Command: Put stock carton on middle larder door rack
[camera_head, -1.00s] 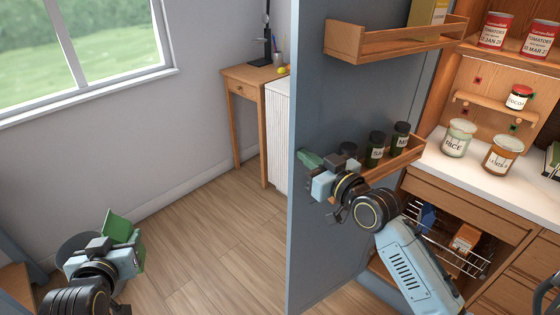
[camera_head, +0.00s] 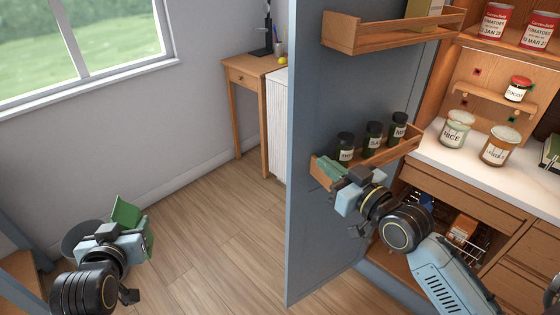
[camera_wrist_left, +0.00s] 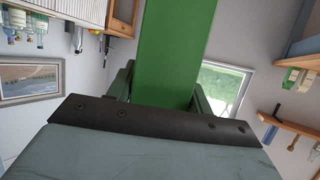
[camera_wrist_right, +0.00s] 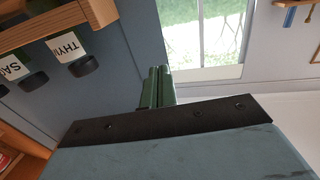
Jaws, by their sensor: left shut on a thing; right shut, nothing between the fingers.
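My left gripper (camera_head: 134,228) is shut on the green stock carton (camera_wrist_left: 178,45), held low at the left over the floor. In the head view the carton (camera_head: 125,211) is partly hidden by the gripper. The grey-blue larder door (camera_head: 315,110) stands open with two wooden racks in view. The lower rack (camera_head: 375,160) holds several dark spice jars (camera_head: 373,137). The upper rack (camera_head: 400,38) holds a yellow box (camera_head: 425,12). My right gripper (camera_head: 334,170) is shut and empty, in front of the lower rack's left end; whether it touches cannot be told.
Right of the door are a white counter (camera_head: 430,155) with a rice jar (camera_head: 457,129) and another glass jar (camera_head: 499,146), and a shelf with red tins (camera_head: 494,25). Below, a wire drawer (camera_head: 460,240) is open. A small wooden desk (camera_head: 245,75) stands behind the door. Open floor lies left of the door.

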